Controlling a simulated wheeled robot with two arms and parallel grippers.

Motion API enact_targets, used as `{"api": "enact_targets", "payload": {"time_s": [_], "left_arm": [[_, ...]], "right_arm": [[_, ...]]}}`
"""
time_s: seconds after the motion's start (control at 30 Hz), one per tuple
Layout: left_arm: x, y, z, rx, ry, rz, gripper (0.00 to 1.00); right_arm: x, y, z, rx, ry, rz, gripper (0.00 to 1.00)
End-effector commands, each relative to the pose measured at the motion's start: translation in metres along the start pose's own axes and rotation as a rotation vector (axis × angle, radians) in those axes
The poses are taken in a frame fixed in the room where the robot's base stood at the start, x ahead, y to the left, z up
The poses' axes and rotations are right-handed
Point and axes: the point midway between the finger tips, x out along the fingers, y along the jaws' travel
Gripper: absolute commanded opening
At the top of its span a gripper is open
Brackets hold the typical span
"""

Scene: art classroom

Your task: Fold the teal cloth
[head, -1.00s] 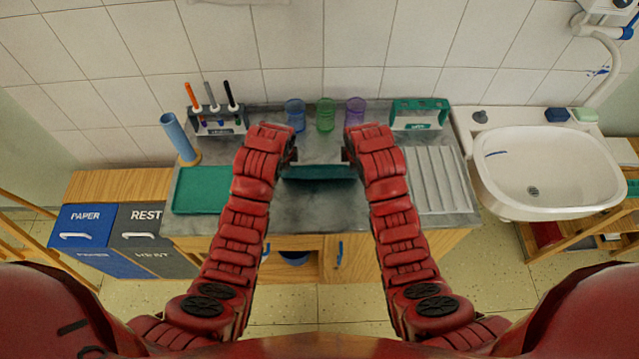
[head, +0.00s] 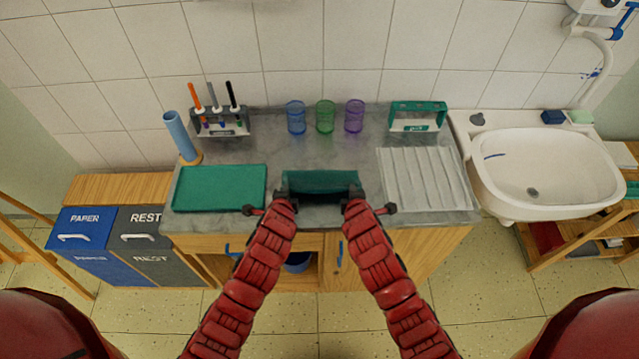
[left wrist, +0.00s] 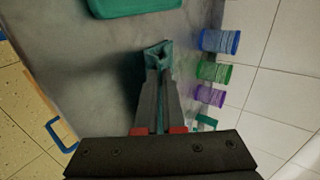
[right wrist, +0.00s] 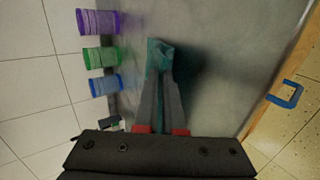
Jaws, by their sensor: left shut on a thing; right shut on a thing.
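The teal cloth (head: 320,182) hangs between my two grippers near the front edge of the grey counter, with a dark shadow below it. My left gripper (head: 284,191) is shut on the cloth's left end, and my right gripper (head: 353,191) is shut on its right end. In the left wrist view the cloth (left wrist: 158,54) shows at the fingertips. In the right wrist view the cloth (right wrist: 158,55) also shows between the fingers. Whether the cloth's lower edge touches the counter I cannot tell.
A green tray (head: 220,205) lies left of the cloth, and a ribbed white drainboard (head: 425,180) lies right. Blue (head: 296,118), green (head: 325,117) and purple (head: 354,117) cups stand behind. A blue tube (head: 180,135), a pen rack (head: 222,128) and a teal rack (head: 418,117) stand farther back.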

Motion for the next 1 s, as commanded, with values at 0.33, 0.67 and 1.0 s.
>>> {"api": "enact_targets", "payload": {"time_s": [0.33, 0.67, 1.0], "left_arm": [[0.000, 0.000, 0.000, 0.000, -0.001, -0.002, 0.24], [0.000, 0.001, 0.000, 0.000, -0.001, -0.001, 0.55], [-0.031, -0.018, 0.000, 0.002, -0.002, -0.002, 0.55]], "right_arm": [[0.000, 0.000, 0.000, 0.000, -0.001, 0.001, 0.24], [0.000, -0.001, 0.000, 0.000, -0.001, 0.000, 0.55], [-0.031, 0.018, 0.001, -0.003, -0.001, 0.001, 0.55]]}}
